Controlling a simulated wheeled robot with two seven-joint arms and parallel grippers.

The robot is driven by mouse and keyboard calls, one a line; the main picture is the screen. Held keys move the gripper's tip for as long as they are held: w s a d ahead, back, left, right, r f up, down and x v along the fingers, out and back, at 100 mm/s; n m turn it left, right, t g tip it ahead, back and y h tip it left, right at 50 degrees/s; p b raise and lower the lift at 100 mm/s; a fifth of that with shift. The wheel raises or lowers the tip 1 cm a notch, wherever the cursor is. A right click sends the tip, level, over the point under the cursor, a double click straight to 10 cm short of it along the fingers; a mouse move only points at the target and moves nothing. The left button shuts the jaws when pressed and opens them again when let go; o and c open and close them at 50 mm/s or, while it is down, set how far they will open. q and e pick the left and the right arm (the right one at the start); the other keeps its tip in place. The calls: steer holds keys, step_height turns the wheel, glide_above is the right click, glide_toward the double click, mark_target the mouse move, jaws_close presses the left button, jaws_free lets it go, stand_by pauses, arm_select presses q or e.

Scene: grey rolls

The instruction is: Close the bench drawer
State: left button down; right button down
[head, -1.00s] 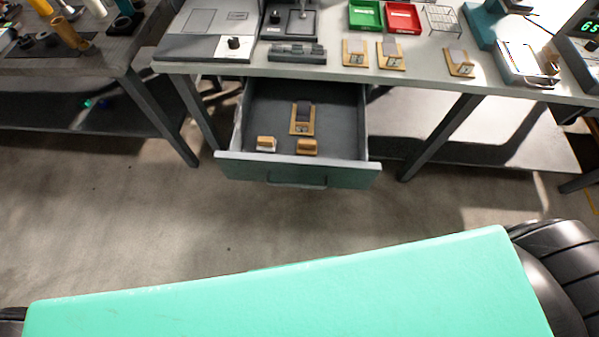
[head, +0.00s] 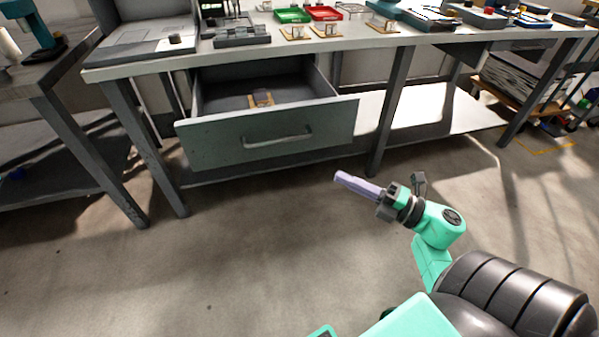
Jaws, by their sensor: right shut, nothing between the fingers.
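The bench drawer (head: 225,143) hangs pulled out under the bench top, its grey-green front facing me. A bar handle (head: 278,137) is on its front. Inside the drawer lies a wooden block with a grey roll (head: 261,99); the front panel hides part of the interior. My right gripper (head: 341,178) is shut and empty, with pale purple fingers pointing left. In the picture it is below and to the right of the drawer front, apart from it. My left gripper is not in view.
The grey bench top (head: 140,66) holds a green tray (head: 292,15), a red tray (head: 324,13) and several wooden blocks with rolls. A bench leg (head: 391,110) stands right of the drawer. The floor (head: 250,235) in front is clear.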

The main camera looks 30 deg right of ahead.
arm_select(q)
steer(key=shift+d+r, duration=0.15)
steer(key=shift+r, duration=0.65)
arm_select(e)
steer(key=w+a+r, duration=0.2)
steer(key=w+a, duration=0.1)
steer(key=w, duration=0.8)
steer(key=shift+w+a, duration=0.25)
steer(key=shift+w, duration=0.15)
arm_select(q)
steer(key=shift+b, duration=0.3)
arm_select(e)
steer(key=shift+w, duration=0.1)
